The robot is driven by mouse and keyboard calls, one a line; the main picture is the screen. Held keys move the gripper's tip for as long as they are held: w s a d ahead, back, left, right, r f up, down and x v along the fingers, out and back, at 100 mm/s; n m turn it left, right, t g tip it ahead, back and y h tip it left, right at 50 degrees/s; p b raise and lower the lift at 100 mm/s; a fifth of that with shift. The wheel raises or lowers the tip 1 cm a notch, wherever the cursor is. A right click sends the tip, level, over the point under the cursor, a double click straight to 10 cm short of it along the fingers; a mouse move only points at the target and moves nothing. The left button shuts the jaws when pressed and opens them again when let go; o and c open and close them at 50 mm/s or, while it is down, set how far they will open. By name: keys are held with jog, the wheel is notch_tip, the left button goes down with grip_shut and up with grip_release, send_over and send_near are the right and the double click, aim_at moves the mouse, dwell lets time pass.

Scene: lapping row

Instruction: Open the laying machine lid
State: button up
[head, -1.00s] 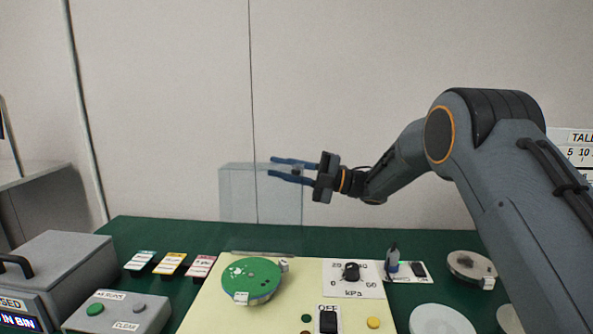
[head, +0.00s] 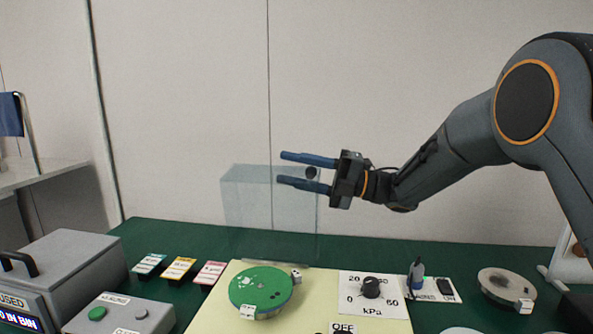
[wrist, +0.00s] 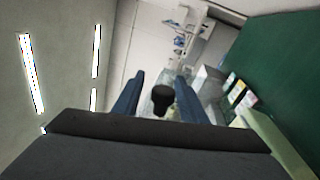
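The clear lid (head: 255,205) stands raised at the back of the cream machine (head: 225,318), which carries a round green plate (head: 262,289). The lid's dark knob (head: 311,173) is near its top right corner. My gripper (head: 306,173) is open, with its blue fingers reaching left around the knob. In the wrist view the knob (wrist: 162,99) lies between the fingers, with a gap on each side. The lid is see-through and its exact tilt is hard to tell.
A grey box (head: 75,262) with a black handle and a button box (head: 120,314) stand at left. Coloured cards (head: 178,268) lie on the green bench (head: 160,235). A kPa dial (head: 371,288), a small bottle (head: 416,274) and a round disc (head: 507,286) are at right.

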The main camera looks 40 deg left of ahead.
jog(key=b+v, duration=0.1)
jog(key=v, duration=0.7)
jog(key=shift+w+r, duration=0.1)
dwell(0.5)
